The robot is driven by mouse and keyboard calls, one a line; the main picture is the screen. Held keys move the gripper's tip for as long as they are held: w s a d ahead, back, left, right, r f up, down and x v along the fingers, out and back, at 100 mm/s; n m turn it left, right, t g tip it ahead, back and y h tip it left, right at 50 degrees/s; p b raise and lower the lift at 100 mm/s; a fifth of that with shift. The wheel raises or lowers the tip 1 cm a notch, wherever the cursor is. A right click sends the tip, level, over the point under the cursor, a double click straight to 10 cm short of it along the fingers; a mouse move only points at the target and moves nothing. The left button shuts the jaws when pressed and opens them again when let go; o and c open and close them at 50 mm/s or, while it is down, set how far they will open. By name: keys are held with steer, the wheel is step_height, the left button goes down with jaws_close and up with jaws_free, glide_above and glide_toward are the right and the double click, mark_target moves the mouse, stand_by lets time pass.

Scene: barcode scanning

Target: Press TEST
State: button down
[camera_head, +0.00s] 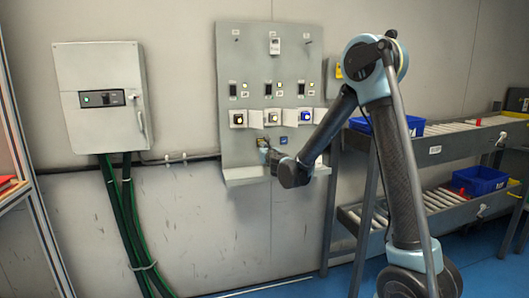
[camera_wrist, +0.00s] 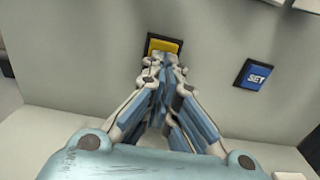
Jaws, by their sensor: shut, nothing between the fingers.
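A yellow button (camera_wrist: 164,46) in a dark frame is on the grey panel (camera_head: 240,70), straight ahead of my fingertips in the wrist view. Its label is hidden by my fingers, so I cannot read TEST on it. My gripper (camera_wrist: 165,66) is shut and empty, its tips overlapping the button's lower part; I cannot tell whether they touch it. A blue button marked SET (camera_wrist: 257,76) is to the right, clear of my fingers; it also shows in the head view (camera_head: 284,140). In the head view my gripper (camera_head: 266,150) is at the panel's lower part.
A ledge (camera_head: 245,175) juts out below the buttons. A grey electrical box (camera_head: 100,95) hangs at left. Roller racks with blue bins (camera_head: 480,180) stand at right, behind my arm.

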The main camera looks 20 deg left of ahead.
steer(key=shift+x, duration=0.9)
steer(key=shift+r, duration=0.15)
steer(key=v, duration=1.4)
steer(key=shift+s, duration=0.2)
steer(key=shift+d, duration=0.15)
